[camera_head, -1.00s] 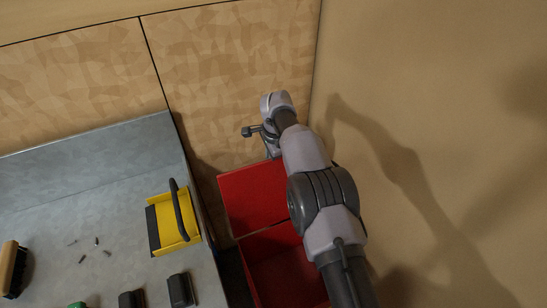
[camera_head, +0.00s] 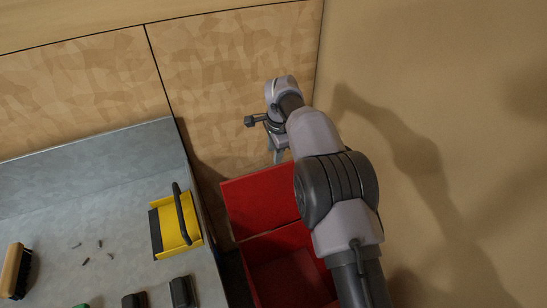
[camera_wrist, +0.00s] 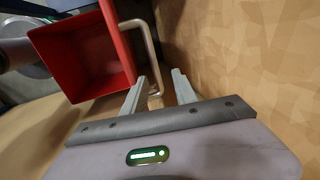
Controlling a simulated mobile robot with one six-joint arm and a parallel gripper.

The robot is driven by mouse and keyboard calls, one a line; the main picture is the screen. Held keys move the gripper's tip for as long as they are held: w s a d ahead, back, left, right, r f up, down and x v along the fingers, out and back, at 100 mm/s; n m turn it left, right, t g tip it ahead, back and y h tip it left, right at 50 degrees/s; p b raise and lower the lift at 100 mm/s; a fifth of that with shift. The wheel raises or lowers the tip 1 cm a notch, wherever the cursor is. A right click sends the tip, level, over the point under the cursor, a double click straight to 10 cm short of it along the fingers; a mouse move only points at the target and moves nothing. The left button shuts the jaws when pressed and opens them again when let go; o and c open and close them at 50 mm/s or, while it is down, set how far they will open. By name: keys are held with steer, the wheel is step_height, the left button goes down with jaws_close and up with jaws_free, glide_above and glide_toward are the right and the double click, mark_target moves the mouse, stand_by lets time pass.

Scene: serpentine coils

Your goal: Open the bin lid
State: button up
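The red bin (camera_head: 290,275) stands open beside the workbench. Its red lid (camera_head: 258,198) is raised at the back, and the bin's inside shows in front of it. In the wrist view the open bin (camera_wrist: 80,58) is at the upper left, with the lid (camera_wrist: 118,42) nearly edge-on and a pale bar handle (camera_wrist: 148,45) on its outer side. My gripper (camera_wrist: 159,75) is open, its fingers apart on either side of the handle's lower end; I see no firm contact. In the head view my gripper (camera_head: 279,153) is just above the lid's top edge, partly behind my arm.
The grey workbench (camera_head: 100,225) at left holds a yellow dustpan (camera_head: 178,228), a brush (camera_head: 14,272), dark blocks (camera_head: 182,291) and small screws. A wood-patterned wall (camera_head: 230,80) is close behind the bin, and a plain wall (camera_head: 440,100) is at right.

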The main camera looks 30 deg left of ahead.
step_height(320, 180, up, 10)
steer(key=s+d+p, duration=0.1)
steer(key=shift+d+p, duration=0.35)
steer(key=shift+p, duration=0.05)
steer(key=shift+o, duration=0.3)
